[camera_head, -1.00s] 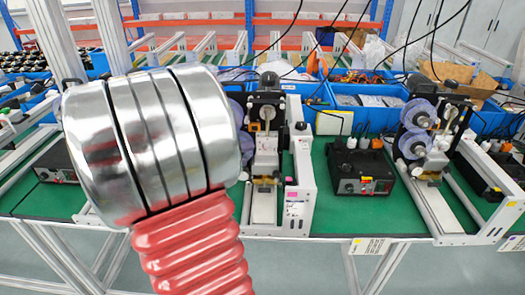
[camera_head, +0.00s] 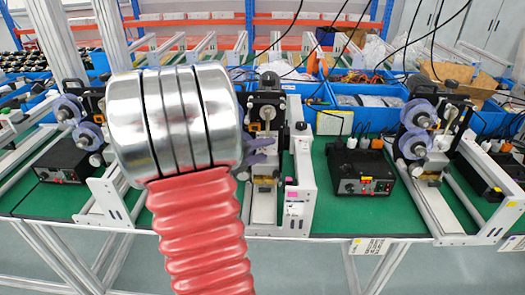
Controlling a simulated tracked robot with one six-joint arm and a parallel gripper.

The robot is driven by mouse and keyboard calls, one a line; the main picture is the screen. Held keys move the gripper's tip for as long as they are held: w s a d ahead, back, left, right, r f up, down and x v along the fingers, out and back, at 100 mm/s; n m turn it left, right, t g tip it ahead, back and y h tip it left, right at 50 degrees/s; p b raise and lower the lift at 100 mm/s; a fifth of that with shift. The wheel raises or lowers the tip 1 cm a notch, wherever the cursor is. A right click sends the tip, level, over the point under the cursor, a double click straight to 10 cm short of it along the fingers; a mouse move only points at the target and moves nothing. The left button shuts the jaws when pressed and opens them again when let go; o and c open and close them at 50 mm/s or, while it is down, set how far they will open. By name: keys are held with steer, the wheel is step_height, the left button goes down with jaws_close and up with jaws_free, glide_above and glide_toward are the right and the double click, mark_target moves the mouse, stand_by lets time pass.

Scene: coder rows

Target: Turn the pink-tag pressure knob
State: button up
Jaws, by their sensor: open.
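A pink tag (camera_head: 293,195) sits on the front of the white upright housing (camera_head: 304,180) of the middle coder machine. A small dark spot just above the tag may be the pressure knob, but it is too small to tell.
A black control box (camera_head: 360,170) stands right of the machine on the green bench (camera_head: 325,222). Another coder machine with purple rolls (camera_head: 416,130) is further right. A second black box (camera_head: 62,160) is at the left. Blue bins (camera_head: 348,115) line the back. Cables hang above.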

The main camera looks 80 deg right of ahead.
steer(key=shift+c, duration=0.2)
steer(key=c, duration=1)
steer(key=shift+r, duration=0.1)
steer(key=m+t, duration=0.1)
steer(key=t+y, duration=0.1)
steer(key=m+t+y, duration=0.1)
steer(key=shift+s+r+m, duration=0.25)
steer(key=shift+m, duration=0.05)
steer(key=shift+s+m+t+y, duration=0.15)
steer(key=shift+m+t+y, duration=0.65)
steer(key=shift+t, duration=0.6)
steer(key=shift+m+t, duration=0.3)
steer(key=shift+t, duration=0.2)
